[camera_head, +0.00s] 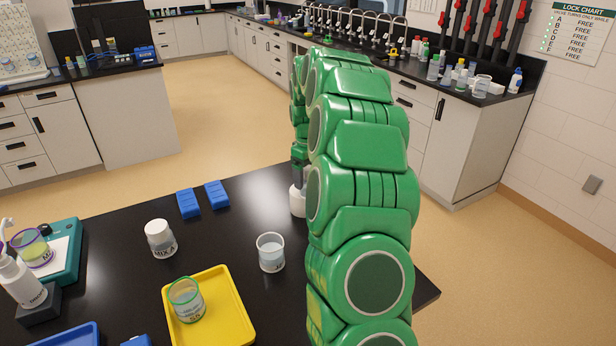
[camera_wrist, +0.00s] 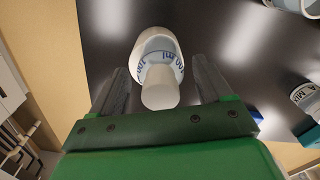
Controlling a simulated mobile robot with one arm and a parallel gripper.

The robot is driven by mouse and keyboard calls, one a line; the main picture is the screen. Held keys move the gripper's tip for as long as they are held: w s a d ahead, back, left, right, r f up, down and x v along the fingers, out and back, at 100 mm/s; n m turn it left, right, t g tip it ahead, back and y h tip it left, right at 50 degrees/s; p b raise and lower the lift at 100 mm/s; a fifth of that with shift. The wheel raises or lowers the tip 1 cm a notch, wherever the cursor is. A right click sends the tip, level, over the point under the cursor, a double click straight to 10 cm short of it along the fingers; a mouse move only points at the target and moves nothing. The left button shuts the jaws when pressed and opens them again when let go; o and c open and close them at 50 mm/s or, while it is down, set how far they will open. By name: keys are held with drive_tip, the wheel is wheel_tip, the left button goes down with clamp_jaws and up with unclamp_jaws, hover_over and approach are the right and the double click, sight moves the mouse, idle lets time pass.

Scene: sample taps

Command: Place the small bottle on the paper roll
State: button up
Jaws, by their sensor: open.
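The small bottle (camera_wrist: 160,92) is white-capped, with blue "ml" lettering around its body, and sits between my fingers in the wrist view. A wider white round form (camera_wrist: 157,34), apparently the paper roll, shows around and beyond it. The bottle seems to stand on or within that form; I cannot tell which. In the head view a white cylinder (camera_head: 298,202) stands on the black table, partly hidden by my green arm. My gripper (camera_wrist: 162,88) is open, its grey fingers on either side of the bottle with gaps. In the head view it is mostly hidden.
A white-capped MIX A bottle (camera_head: 160,238) and a clear beaker (camera_head: 271,252) stand on the table. A yellow tray (camera_head: 235,316) holds a green-rimmed beaker. Two blue blocks (camera_head: 203,198) lie near the far edge. A teal device (camera_head: 66,258) and a squeeze bottle (camera_head: 22,280) are left.

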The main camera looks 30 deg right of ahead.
wheel_tip(320, 180, up, 11)
drive_tip(key=shift+f, duration=0.2)
drive_tip(key=shift+r, duration=0.45)
drive_tip(key=shift+s+a+r, duration=0.1)
drive_tip(key=shift+a, duration=0.1)
drive_tip(key=s+a+r+m, duration=0.1)
drive_tip(key=s+a+r, duration=0.2)
drive_tip(key=s+a, duration=1.6)
drive_tip(key=s+a+f+m, duration=0.1)
drive_tip(key=s+f, duration=0.1)
drive_tip(key=s, duration=0.6)
drive_tip(key=s+a+f+m+g, duration=0.1)
drive_tip(key=s+a+f, duration=0.1)
drive_tip(key=s, duration=0.7)
drive_tip(key=s+a+f+m, duration=0.1)
drive_tip(key=s+f, duration=0.2)
drive_tip(key=s, duration=0.6)
drive_tip(key=shift+s+a+m+g, duration=0.15)
drive_tip(key=shift+a+m+g, duration=0.15)
drive_tip(key=shift+g, duration=0.1)
